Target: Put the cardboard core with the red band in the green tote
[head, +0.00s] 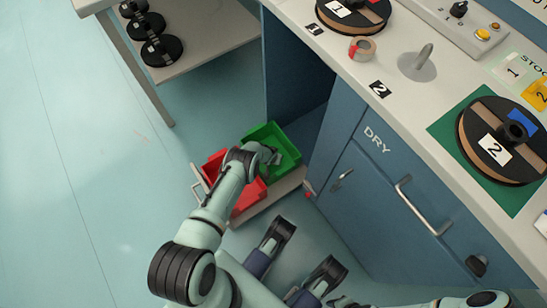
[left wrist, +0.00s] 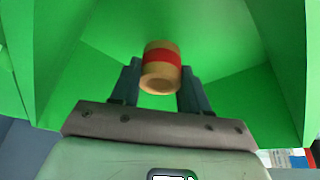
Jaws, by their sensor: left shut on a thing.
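The cardboard core with the red band (left wrist: 161,66) is a short tan tube, seen in the left wrist view. My left gripper (left wrist: 158,88) is shut on it, with one finger on each side. Green walls of the green tote (left wrist: 235,40) surround it in that view. In the head view my left gripper (head: 270,157) reaches down over the green tote (head: 286,146), which sits low by the blue cabinet. The core cannot be made out there. Whether it touches the tote floor is unclear. My right gripper is not in view.
A red tote (head: 250,194) stands beside the green one, partly behind my arm, on a low tray-like carrier (head: 285,188). The counter (head: 400,108) above holds reels, a metal peg (head: 423,57) and a tan ring with a red patch (head: 362,48). Open floor lies left.

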